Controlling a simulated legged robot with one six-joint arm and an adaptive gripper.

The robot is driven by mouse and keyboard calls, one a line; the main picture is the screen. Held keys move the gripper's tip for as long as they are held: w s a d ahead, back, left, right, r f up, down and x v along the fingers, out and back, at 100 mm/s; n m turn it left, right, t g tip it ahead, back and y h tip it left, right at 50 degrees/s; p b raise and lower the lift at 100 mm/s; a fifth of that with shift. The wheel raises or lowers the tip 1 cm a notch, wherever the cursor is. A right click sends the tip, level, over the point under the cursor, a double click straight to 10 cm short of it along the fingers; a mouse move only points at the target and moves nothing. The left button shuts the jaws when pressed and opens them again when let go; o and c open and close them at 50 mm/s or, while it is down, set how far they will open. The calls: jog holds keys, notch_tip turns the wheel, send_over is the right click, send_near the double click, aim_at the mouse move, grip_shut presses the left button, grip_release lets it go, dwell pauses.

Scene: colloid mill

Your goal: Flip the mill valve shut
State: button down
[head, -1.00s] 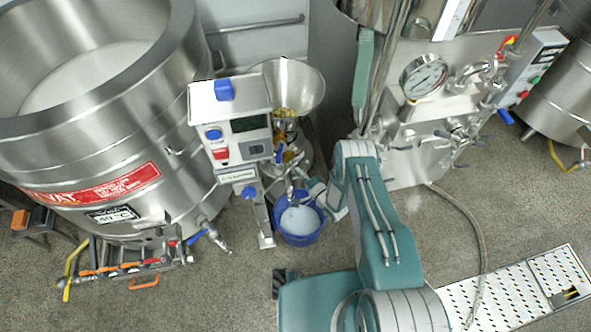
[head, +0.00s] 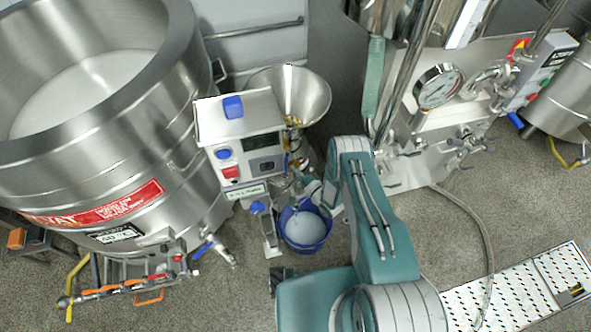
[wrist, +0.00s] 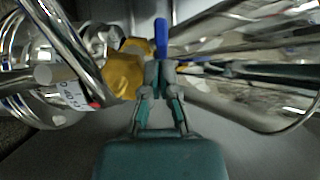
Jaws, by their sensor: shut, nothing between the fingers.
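The mill (head: 243,140) stands left of centre in the head view, with a control box in front and a steel hopper behind. In the wrist view the valve's blue handle (wrist: 161,36) points up, just beyond the fingertips, with yellow fittings (wrist: 124,76) to its left. My gripper (wrist: 158,76) is shut and empty, its tips overlapping the handle's lower end in the picture. I cannot tell whether they touch it. In the head view my gripper (head: 306,186) is small and partly hidden beside the mill's outlet, above a blue bucket.
The blue bucket (head: 304,228) of pale liquid stands on the floor below my gripper. A steel machine with a gauge (head: 438,86) is at right. A hose (head: 484,240) and floor grate (head: 520,290) lie at lower right.

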jog(key=shift+a, duration=1.3)
jog(key=shift+w+a, duration=0.2)
jog(key=shift+a, duration=0.6)
jog(key=shift+w+a, duration=0.15)
jog(key=shift+a, duration=0.65)
jog(key=shift+s, duration=0.1)
